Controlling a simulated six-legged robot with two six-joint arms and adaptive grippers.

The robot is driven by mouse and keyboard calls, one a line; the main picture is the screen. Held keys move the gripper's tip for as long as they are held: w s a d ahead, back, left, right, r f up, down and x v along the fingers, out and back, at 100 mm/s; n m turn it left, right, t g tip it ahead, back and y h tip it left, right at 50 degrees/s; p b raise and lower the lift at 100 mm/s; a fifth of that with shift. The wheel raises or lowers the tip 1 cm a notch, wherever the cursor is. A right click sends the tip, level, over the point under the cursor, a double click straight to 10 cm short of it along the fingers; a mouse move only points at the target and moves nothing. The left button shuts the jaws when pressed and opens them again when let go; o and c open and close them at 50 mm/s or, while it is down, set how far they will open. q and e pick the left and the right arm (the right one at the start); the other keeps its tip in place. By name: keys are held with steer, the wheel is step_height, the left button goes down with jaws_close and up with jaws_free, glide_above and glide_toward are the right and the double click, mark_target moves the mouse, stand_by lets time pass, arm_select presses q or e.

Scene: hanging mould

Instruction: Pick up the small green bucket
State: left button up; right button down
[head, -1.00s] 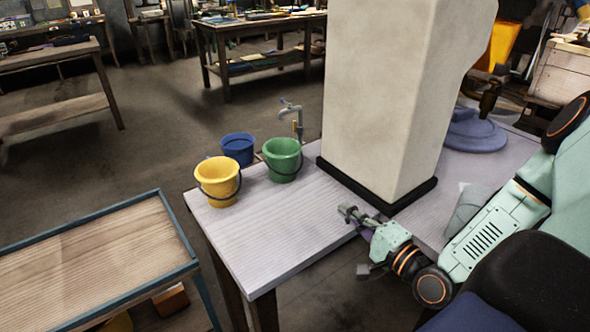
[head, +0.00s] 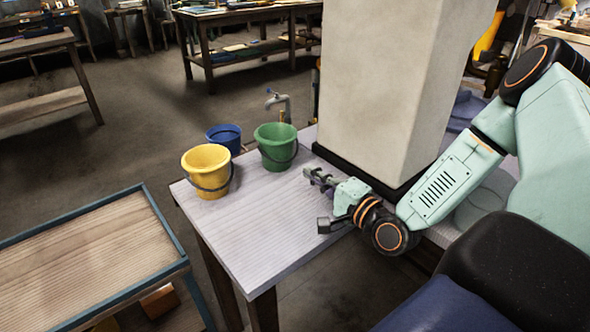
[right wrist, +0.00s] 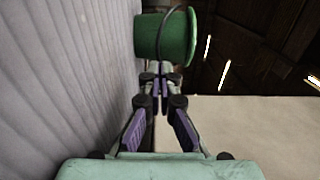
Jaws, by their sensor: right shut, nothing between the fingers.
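The small green bucket (head: 276,147) stands upright on the pale wooden table (head: 246,235), near its far edge, with its dark handle hanging down the side. It also shows in the right wrist view (right wrist: 163,38), just beyond the fingertips. My right gripper (head: 308,176) is shut and empty, low over the table, to the right of and nearer than the green bucket. My left gripper is not in view.
A yellow bucket (head: 207,171) stands left of the green one, and a blue bucket (head: 224,138) is behind them. A tap (head: 279,103) rises behind the green bucket. A large pale pillar (head: 385,85) stands on the table to the right. A blue-edged workbench (head: 95,250) is at left.

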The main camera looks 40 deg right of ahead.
mark_target(288, 156)
steer(key=w, duration=0.1)
steer(key=w+b, duration=0.1)
steer(key=w, duration=0.1)
steer(key=w+b, duration=0.1)
steer(key=w, duration=0.1)
steer(key=shift+a+f, duration=0.1)
steer(key=shift+a, duration=0.3)
steer(key=shift+w, duration=0.35)
steer(key=shift+w+d+b, duration=0.15)
steer(key=shift+w+b, duration=0.05)
steer(key=shift+b, duration=0.2)
steer(key=shift+w, duration=0.15)
steer(key=shift+w, duration=0.1)
